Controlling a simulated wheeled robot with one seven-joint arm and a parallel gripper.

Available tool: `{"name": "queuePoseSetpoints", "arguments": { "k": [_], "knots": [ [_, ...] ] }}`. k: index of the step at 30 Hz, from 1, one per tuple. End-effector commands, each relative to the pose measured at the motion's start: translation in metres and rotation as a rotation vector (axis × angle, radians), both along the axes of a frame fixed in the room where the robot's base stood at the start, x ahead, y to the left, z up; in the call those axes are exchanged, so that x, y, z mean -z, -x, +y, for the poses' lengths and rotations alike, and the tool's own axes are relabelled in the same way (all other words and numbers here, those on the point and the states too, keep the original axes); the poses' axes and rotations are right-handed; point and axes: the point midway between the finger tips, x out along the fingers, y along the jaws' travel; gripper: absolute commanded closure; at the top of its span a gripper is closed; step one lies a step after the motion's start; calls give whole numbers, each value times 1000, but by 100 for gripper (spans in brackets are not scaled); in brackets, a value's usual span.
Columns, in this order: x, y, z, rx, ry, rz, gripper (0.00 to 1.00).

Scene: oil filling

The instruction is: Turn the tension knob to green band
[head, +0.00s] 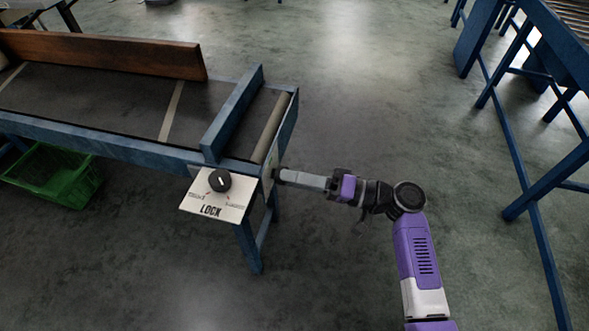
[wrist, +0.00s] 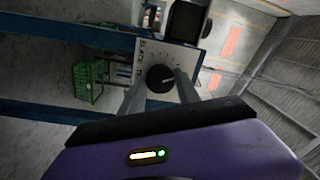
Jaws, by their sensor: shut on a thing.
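The tension knob (wrist: 160,76) is a round black dial with a pale pointer line, on a white plate (wrist: 144,57) with tick marks and the word SLACK partly readable. In the wrist view the pointer points right. My gripper (wrist: 159,85) has one finger on each side of the knob and is shut on it. In the head view my gripper (head: 284,176) reaches the end face of the blue conveyor from the right; the tension knob there is mostly hidden. I cannot make out the green band in either view.
A second black knob (head: 220,181) sits on a white LOCK plate (head: 208,209) at the conveyor's near corner, left of my gripper. A wooden board (head: 110,52) lies along the conveyor (head: 130,95). A green crate (head: 55,175) is below. Floor between the conveyor and right-hand blue frame (head: 540,115) is clear.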

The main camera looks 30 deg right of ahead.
Motion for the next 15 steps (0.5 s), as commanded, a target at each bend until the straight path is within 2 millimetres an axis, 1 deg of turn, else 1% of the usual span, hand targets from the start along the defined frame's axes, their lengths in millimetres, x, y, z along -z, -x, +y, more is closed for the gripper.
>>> {"name": "queuePoseSetpoints", "arguments": {
  "k": [1, 9, 15],
  "knots": [
    [-4, 0, 0, 0, -32, 33, 100],
    [-3, 1, 1, 0, -189, 192, 100],
    [-2, 1, 1, 0, -273, 275, 100]
  ]
}}
